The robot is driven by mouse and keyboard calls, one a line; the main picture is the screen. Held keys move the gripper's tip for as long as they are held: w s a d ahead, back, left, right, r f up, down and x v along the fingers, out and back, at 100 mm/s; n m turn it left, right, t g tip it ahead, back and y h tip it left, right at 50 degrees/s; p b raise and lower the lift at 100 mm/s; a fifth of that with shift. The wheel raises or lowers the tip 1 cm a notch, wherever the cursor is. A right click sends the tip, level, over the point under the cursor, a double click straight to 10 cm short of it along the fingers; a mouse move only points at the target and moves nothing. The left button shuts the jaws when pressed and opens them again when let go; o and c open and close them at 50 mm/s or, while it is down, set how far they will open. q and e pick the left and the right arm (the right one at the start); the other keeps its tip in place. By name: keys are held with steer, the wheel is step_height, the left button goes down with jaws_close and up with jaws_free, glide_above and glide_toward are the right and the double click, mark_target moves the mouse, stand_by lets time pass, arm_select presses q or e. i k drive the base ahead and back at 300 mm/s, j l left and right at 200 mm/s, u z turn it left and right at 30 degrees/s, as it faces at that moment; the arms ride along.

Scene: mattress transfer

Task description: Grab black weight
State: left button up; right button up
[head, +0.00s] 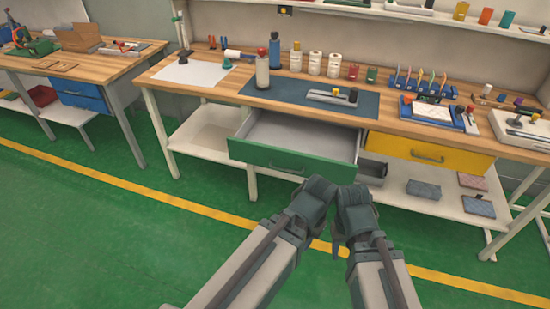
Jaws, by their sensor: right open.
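A small black upright piece (353,95) stands at the right end of a pale low device (332,97) on the dark blue mat (285,97). My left gripper (318,192) and my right gripper (352,196) are side by side, low in front of the bench and apart from these pieces. The right one is open with nothing visible in it. The left one's fingers are hidden.
A green-fronted drawer (290,158) is pulled out, just beyond my grippers, and looks empty. A yellow drawer (430,152) is to its right. Bottles, rolls and a tool rack (424,84) stand along the wooden bench (190,92). The green floor (90,225) is clear.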

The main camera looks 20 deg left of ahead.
mark_target(183, 61)
steer(key=i+j, duration=0.2)
steer(key=j, duration=0.35)
steer(key=i+j, duration=0.2)
steer(key=j, duration=0.3)
steer(key=i+j, duration=0.2)
steer(key=j, duration=0.35)
steer(key=i+j, duration=0.2)
steer(key=j, duration=0.3)
steer(key=i+j, duration=0.25)
steer(key=j, duration=0.3)
steer(key=i+j, duration=0.2)
steer(key=j, duration=0.35)
steer(key=i+j, duration=0.2)
steer(key=j, duration=0.3)
steer(key=i+j, duration=0.2)
steer(key=j, duration=0.35)
steer(key=i+l, duration=0.2)
steer(key=i, duration=0.3)
